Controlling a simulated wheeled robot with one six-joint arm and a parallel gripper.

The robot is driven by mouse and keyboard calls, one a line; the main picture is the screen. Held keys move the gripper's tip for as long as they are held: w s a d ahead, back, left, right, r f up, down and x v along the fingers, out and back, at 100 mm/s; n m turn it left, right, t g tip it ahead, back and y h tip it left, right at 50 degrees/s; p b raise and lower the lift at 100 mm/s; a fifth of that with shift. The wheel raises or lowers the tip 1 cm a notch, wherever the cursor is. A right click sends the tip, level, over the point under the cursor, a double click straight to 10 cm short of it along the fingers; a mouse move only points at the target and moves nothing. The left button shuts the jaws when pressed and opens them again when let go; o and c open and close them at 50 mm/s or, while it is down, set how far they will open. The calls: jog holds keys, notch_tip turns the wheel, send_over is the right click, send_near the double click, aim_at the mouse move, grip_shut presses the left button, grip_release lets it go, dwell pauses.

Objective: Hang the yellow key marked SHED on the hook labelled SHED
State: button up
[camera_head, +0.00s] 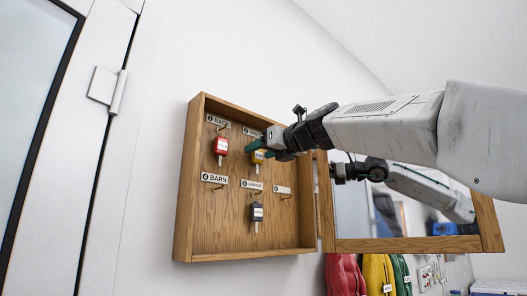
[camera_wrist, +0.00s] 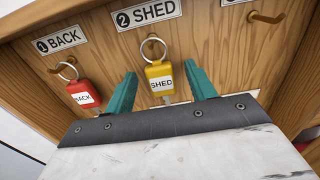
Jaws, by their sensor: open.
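The yellow key marked SHED (camera_wrist: 159,78) hangs upright by its ring under the label 2 SHED (camera_wrist: 148,14) in the wrist view. Its ring is at the hook there, though the hook itself is hard to make out. The yellow key also shows in the head view (camera_head: 258,157), partly covered by my gripper. My gripper (camera_wrist: 160,75) is open, with one teal finger on each side of the yellow tag and a gap to both. In the head view my gripper (camera_head: 272,148) reaches into the cabinet from the right.
The red BACK key (camera_wrist: 83,93) hangs close left of my gripper. A dark key (camera_head: 257,212) hangs under GARAGE; the BARN hook (camera_head: 218,188) is empty. The wooden cabinet (camera_head: 187,185) has side walls, and its mirrored door (camera_head: 415,244) stands open to the right, beneath my arm.

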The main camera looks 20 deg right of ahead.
jog(key=v, duration=0.7)
jog(key=shift+s+d, duration=0.15)
jog(key=shift+s, duration=0.2)
jog(key=s+f+n+g+h, duration=0.1)
jog(key=s+f+n+g, duration=0.25)
jog(key=f+n, duration=0.85)
jog(key=s+f+n+g+h, duration=0.2)
jog(key=f+n+g, duration=0.35)
jog(key=f, duration=1.15)
jog(key=s+f+n+g+h, duration=0.2)
jog(key=s+f+n, duration=0.5)
jog(key=s+f, duration=0.4)
jog(key=s+f+n+g+h, duration=0.1)
jog(key=s+f+n+g, duration=0.3)
jog(key=s+f+n, duration=0.3)
jog(key=s+d+f, duration=0.1)
jog(key=s+f, duration=0.4)
jog(key=f, duration=0.4)
jog(key=shift+f+h, duration=0.35)
jog(key=shift+h, duration=0.05)
